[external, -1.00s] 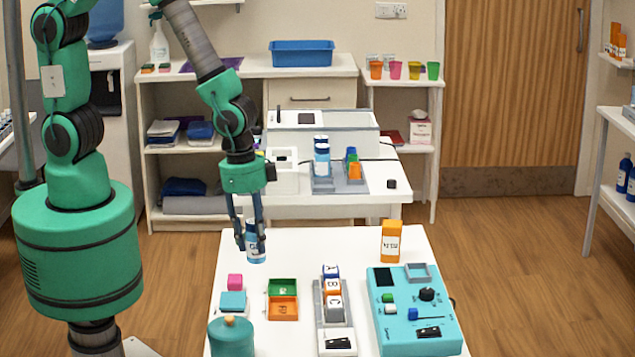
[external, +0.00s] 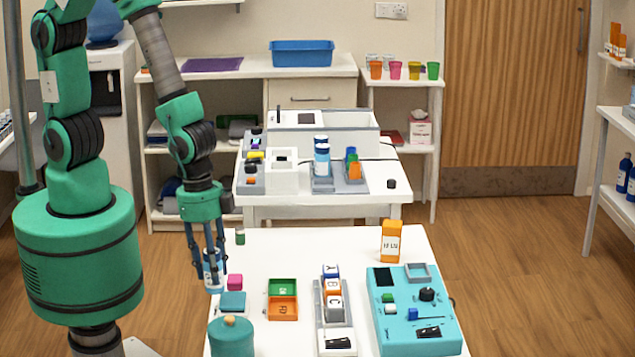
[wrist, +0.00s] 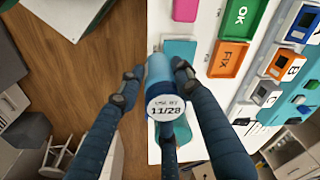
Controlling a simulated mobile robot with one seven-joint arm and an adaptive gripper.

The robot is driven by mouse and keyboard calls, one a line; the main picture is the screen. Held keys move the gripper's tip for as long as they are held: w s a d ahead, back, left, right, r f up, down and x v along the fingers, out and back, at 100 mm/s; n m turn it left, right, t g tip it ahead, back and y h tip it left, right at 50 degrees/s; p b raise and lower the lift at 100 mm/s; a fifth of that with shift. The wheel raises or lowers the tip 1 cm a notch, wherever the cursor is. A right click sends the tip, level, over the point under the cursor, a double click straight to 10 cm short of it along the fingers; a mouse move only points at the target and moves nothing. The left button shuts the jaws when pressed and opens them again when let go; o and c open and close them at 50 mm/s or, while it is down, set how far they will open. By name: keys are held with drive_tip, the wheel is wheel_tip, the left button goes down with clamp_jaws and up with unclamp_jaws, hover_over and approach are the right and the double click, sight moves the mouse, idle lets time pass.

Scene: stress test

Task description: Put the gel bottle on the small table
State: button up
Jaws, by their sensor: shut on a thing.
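My gripper (external: 212,275) is shut on a small blue bottle (external: 213,262) with a white label, held upright at the left edge of the front white table (external: 330,245). In the wrist view, the bottle (wrist: 160,68) sits between my fingers (wrist: 157,76), and its label reads "USE BY 11/28". I cannot read "gel" on it. Bare floor shows left of it, and the table lies to its right. Whether its base touches the table is unclear.
A green-capped vial (external: 240,237) stands at the table's back left. An orange box (external: 391,241) and a teal device (external: 413,310) are right. The table's back middle is clear.

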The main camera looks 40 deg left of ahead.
drive_tip(key=w+d+b, duration=0.1)
drive_tip(key=d, duration=0.4)
drive_tip(key=w+d+f, duration=0.1)
drive_tip(key=d, duration=0.4)
drive_tip(key=w+d+b, duration=0.1)
drive_tip(key=w+d, duration=0.1)
drive_tip(key=d, duration=0.3)
drive_tip(key=shift+w+d+f+b, duration=0.1)
drive_tip(key=shift+d+f+b, duration=0.15)
drive_tip(key=shift+b, duration=0.05)
drive_tip(key=shift+f+b, duration=0.6)
drive_tip(key=shift+f, duration=1.15)
drive_tip(key=shift+f, duration=0.15)
drive_tip(key=o, duration=1.2)
drive_tip(key=shift+o, duration=0.2)
